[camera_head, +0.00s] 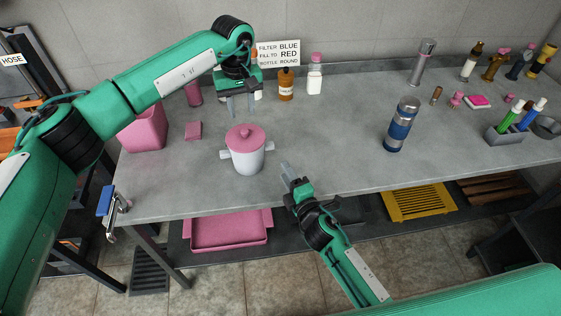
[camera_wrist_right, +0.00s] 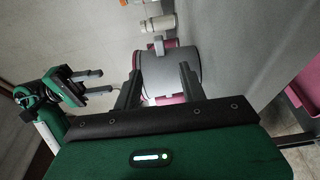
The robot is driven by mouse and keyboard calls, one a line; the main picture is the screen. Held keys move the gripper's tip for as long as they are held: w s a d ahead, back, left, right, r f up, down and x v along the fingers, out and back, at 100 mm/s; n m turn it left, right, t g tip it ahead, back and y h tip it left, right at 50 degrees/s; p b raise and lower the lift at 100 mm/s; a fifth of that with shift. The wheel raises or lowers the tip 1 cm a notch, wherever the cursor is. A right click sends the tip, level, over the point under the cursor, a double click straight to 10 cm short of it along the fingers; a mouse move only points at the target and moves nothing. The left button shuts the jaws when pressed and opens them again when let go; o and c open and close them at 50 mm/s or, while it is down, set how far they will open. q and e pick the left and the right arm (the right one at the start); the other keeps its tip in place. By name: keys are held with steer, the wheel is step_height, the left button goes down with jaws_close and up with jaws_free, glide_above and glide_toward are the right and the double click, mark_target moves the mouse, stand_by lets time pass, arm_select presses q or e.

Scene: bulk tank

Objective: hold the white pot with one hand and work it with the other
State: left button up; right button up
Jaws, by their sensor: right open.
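The white pot (camera_head: 247,161) stands upright on the grey bench, with its pink lid (camera_head: 245,138) on and a stub handle on each side. My left gripper (camera_head: 241,112) is open and empty, pointing down just behind and above the pot, apart from it. My right gripper (camera_head: 286,169) is open, to the right of the pot and near its right handle, not around it in the head view. In the right wrist view, the pot (camera_wrist_right: 172,70) shows ahead, between and beyond the two fingers. My left gripper (camera_wrist_right: 92,82) also shows there at left.
An amber bottle (camera_head: 286,86) and a white bottle (camera_head: 314,78) stand behind. A blue-banded cylinder (camera_head: 401,126) stands to the right. Bench space between it and the pot is clear.

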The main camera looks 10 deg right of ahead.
mark_target(271, 148)
steer(key=x, duration=1.3)
steer(key=shift+w, duration=0.2)
